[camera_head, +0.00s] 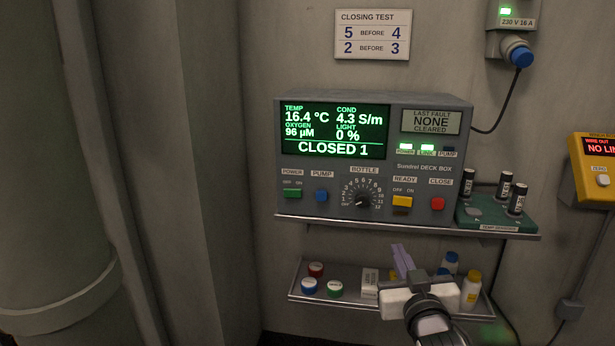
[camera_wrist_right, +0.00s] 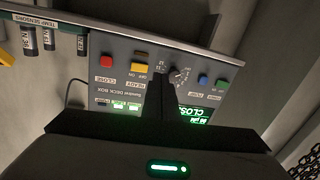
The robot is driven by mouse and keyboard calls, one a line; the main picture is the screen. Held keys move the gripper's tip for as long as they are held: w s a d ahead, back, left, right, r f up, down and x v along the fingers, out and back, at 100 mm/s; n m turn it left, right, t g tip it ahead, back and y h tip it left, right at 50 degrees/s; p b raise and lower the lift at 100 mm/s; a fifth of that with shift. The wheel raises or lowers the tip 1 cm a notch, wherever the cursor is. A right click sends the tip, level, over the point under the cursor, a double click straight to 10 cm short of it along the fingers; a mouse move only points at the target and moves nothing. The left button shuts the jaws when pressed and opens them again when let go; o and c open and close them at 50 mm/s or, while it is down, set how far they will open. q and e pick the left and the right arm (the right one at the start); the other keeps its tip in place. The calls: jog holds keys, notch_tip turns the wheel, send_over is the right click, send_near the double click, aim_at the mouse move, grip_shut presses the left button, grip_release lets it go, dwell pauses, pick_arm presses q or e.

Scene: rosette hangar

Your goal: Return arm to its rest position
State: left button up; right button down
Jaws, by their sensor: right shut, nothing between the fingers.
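My right gripper (camera_head: 402,262) is in front of the lower shelf, below the grey deck box (camera_head: 325,207). Its fingers are together and hold nothing. In the right wrist view the dark fingers (camera_wrist_right: 160,95) stand in front of the deck box panel (camera_wrist_right: 125,60), which appears upside down. I cannot tell the gap from the fingertips to the panel. The box's display (camera_head: 333,130) reads CLOSED 1. The bottle dial (camera_head: 363,200), yellow ready switch (camera_head: 402,201) and red close button (camera_head: 437,203) show on its panel. My left gripper is not in view.
The lower shelf (camera_head: 296,293) holds coloured caps, a small box and bottles, partly hidden by my right arm. A green temp sensor rack (camera_head: 480,218) stands right of the deck box. A yellow unit (camera_head: 592,175) is on the right wall. A thick column (camera_head: 50,170) fills the left.

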jog(key=s+a+f+n+g+y, duration=0.1)
jog(key=s+f+g, duration=0.1)
jog(key=s+f, duration=0.6)
jog(key=s+a+f+g+y, duration=0.15)
jog(key=s+f, duration=0.35)
jog(key=f, duration=0.7)
jog(key=s+a+f+g, duration=0.1)
jog(key=s+f, duration=0.3)
jog(key=s, duration=0.3)
jog(key=s+a+f+g+y, duration=0.1)
jog(key=s+f+g, duration=0.1)
jog(key=s+f, duration=0.3)
jog(key=s+a+f+g, duration=0.1)
jog(key=s+f, duration=0.3)
jog(key=s, duration=0.6)
jog(key=shift+s+f+n+g, duration=0.15)
jog(key=shift+f+n+g, duration=0.25)
jog(key=shift+g, duration=0.35)
jog(key=shift+a, duration=0.1)
